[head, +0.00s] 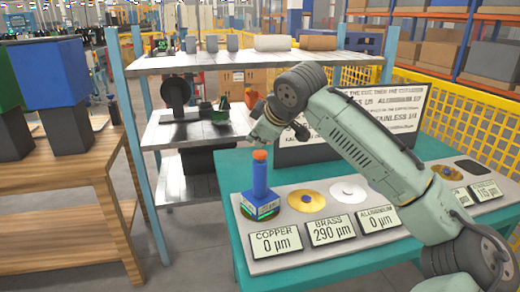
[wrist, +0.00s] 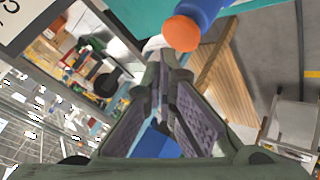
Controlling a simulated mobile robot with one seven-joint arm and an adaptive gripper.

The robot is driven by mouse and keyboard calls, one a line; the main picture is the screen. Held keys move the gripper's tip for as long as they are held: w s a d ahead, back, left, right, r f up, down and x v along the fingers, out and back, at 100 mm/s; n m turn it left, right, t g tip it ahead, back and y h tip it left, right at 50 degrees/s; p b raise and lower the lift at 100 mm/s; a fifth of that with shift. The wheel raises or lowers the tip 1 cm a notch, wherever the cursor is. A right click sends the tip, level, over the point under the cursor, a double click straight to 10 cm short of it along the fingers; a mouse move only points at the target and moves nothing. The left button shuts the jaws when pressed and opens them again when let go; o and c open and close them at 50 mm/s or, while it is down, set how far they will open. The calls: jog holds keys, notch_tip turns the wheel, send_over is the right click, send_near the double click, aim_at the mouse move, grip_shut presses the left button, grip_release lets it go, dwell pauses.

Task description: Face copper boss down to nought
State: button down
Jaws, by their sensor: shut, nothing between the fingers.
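A blue tool (head: 260,190) with an orange top stands upright on the grey plate at the copper place, above the sign reading COPPER 0 µm (head: 276,242). Its green-banded foot hides the copper boss. My gripper (head: 257,137) is just above and apart from the orange top in the head view. In the wrist view my gripper (wrist: 167,62) is shut and empty, its fingertips close to the orange top (wrist: 181,33) at the upper edge.
A brass disc (head: 306,200) has a sign reading BRASS 290 µm; a pale disc (head: 348,191) has one reading ALUMINIUM 0 µm. My arm hides part of the plate. A notice board (head: 400,105) stands behind. A metal shelf (head: 190,128) and wooden bench (head: 60,178) are left.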

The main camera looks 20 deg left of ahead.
aim_at(257, 154)
notch_tip(257, 154, up, 5)
jog(key=p, duration=0.4)
jog(key=shift+p, duration=0.35)
dwell(0.9)
